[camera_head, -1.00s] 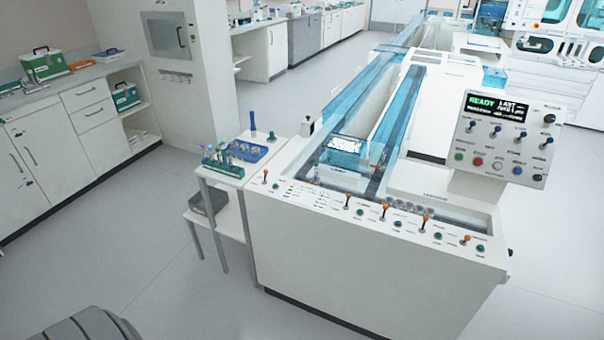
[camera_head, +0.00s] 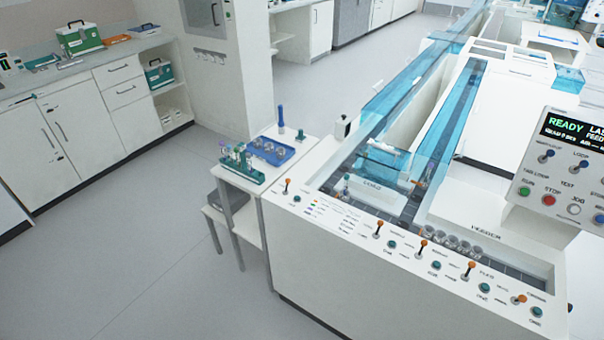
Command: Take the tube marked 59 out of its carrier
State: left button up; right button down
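Small tubes stand in a teal rack (camera_head: 240,166) on the side table, left of the track machine. One small tube in a carrier (camera_head: 346,186) stands in the track channel near the machine's front left. Several round, empty-looking carriers (camera_head: 455,243) sit in the channel at the front right. The number 59 cannot be read on any tube from here. Neither of my grippers is in view.
The white track machine (camera_head: 400,290) has levers and buttons along its front edge and clear blue covers (camera_head: 445,130) over its lanes. A control panel (camera_head: 565,165) reading READY stands at right. A blue tray (camera_head: 272,152) lies on the side table (camera_head: 305,148). Floor (camera_head: 150,250) at left is clear.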

aim_at(346, 176)
jog(key=i, duration=0.9)
jog(key=z, duration=0.45)
